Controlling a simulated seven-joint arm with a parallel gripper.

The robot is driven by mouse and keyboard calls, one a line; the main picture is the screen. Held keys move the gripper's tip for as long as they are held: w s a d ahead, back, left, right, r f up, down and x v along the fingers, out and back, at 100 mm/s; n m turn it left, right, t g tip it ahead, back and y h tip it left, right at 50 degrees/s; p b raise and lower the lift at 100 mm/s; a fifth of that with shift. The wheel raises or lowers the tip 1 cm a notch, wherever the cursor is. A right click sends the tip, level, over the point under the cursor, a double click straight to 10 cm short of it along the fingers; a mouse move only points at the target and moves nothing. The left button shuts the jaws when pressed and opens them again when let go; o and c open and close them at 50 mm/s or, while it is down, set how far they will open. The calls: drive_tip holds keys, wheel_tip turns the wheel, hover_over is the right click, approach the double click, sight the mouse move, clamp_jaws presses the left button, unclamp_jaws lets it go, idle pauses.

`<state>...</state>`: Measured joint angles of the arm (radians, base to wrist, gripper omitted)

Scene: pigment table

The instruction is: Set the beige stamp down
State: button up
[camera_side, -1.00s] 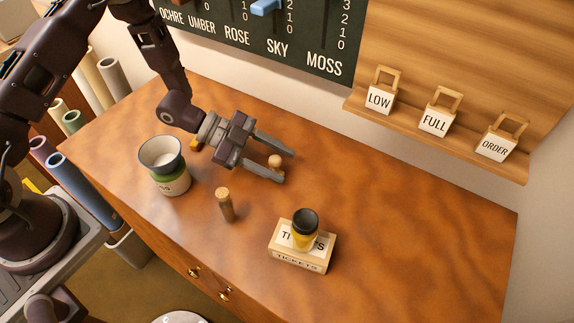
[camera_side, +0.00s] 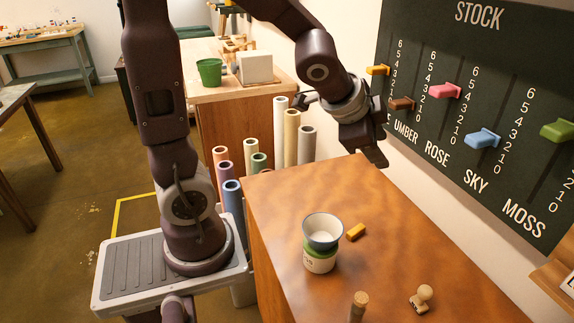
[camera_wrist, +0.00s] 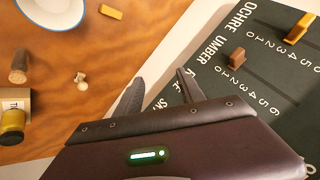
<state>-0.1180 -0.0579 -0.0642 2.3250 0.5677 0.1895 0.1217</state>
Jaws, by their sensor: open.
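The beige stamp (camera_side: 424,293), a small pale piece with a round knob, stands on the wooden table near the bottom of the side view. It also shows in the wrist view (camera_wrist: 80,80), left of the fingers, with nothing holding it. My gripper (camera_side: 370,154) is raised at the table's far end, beside the stock board and well apart from the stamp. In the wrist view its two fingers (camera_wrist: 158,80) are spread with nothing between them.
The stock board (camera_side: 470,110) with coloured sliders stands close to my gripper. A bowl (camera_side: 322,228) on a green-banded jar (camera_side: 320,260), a yellow block (camera_side: 355,231) and a cork-topped cylinder (camera_side: 358,305) are on the table. A ticket box (camera_wrist: 14,103) shows at the wrist view's left edge.

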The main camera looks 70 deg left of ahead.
drive_tip(key=s+d+r+n+g+h, duration=0.1)
drive_tip(key=s+d+n, duration=0.1)
drive_tip(key=s, duration=0.8)
drive_tip(key=s+d+r+n+g, duration=0.1)
drive_tip(key=s+d+r+n, duration=0.1)
drive_tip(key=s, duration=0.8)
drive_tip(key=d+n, duration=0.1)
drive_tip(key=n, duration=0.1)
drive_tip(key=shift+s+r+n+h, duration=0.2)
drive_tip(key=shift+n+h, duration=0.2)
